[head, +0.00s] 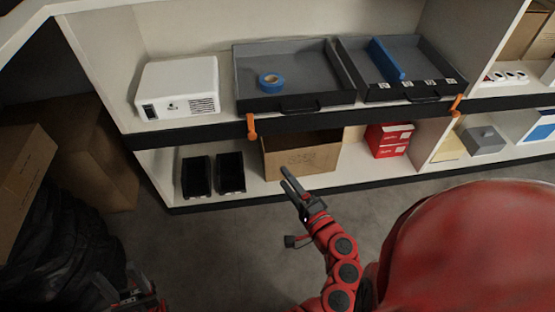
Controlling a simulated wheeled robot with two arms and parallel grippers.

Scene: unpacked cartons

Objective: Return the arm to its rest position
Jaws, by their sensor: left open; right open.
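My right gripper (289,180) is at the end of the red jointed arm in the middle of the head view. Its dark fingers point up and to the left, in front of the lower shelf and the open cardboard box (300,163). It is open and holds nothing that I can see. My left gripper (128,294) shows only in part at the bottom left edge, low over the floor beside a black bag. It is open, and I see nothing in it. Most of the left arm is out of view.
The upper shelf holds a white device (178,88), a grey tray with blue tape (271,82) and a tray with a blue divider (386,60). Below stand black bins (230,172) and red boxes (389,139). Cartons (75,150) and a black bag (60,240) crowd the left.

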